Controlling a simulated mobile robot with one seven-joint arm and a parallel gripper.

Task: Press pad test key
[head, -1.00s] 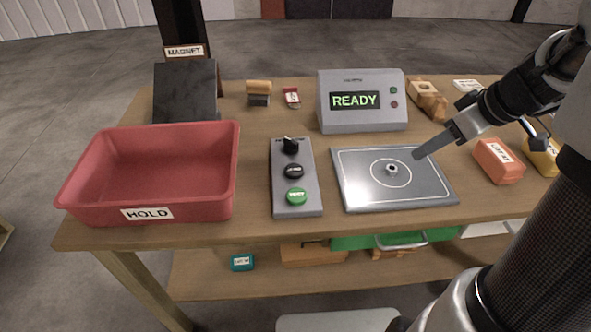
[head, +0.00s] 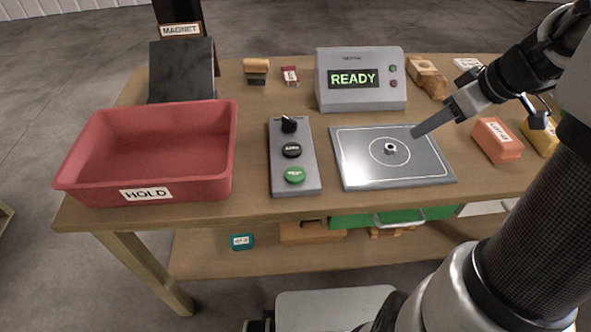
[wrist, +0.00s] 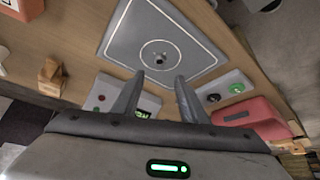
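The green key (head: 295,175) is the lowest control on a grey key box (head: 279,166), with a black button (head: 292,150) and a black knob (head: 289,125) above it. The green key also shows in the wrist view (wrist: 236,87), right of the fingers. The metal pad (head: 355,172), with a ring and a small round centre piece, lies right of the key box. My gripper (head: 414,134) is over the pad's far right corner, well right of the green key. In the wrist view my gripper (wrist: 158,76) has its two fingers apart, with nothing between them.
A grey display unit (head: 361,97) reading READY stands behind the pad. A red HOLD tray (head: 236,150) is left of the key box. Orange (head: 497,140) and yellow (head: 541,137) blocks lie right of the pad. A dark magnet block (head: 182,72) stands at the back left.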

